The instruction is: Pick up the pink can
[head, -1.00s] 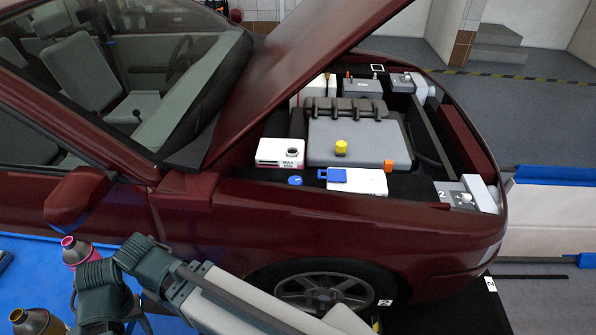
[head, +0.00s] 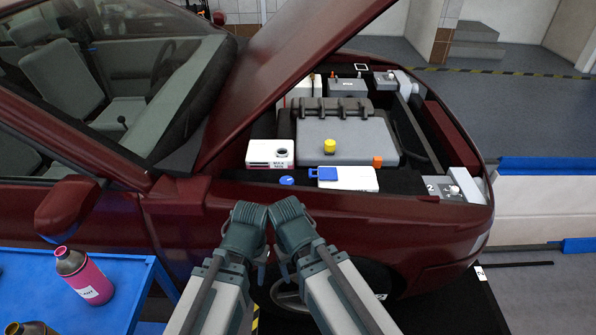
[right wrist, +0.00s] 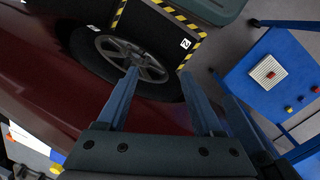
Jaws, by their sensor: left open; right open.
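The pink can (head: 82,275), a bottle-like container with a dark shoulder and a pink top, stands on the blue table (head: 55,308) at the lower left of the head view. My left gripper (head: 261,264) is near the middle of the head view, in front of the car's side, well to the right of the can. Its fingers are mostly hidden by the wrist; it is open. My right gripper is beside it, largely hidden in the head view. In the right wrist view its fingers (right wrist: 158,92) are apart with nothing between them.
The dark red car (head: 330,215) with its hood raised stands just beyond my arms. Another dark container (head: 30,328) with a yellowish top is at the table's near left, partly cut off. The blue tabletop right of the pink can is clear.

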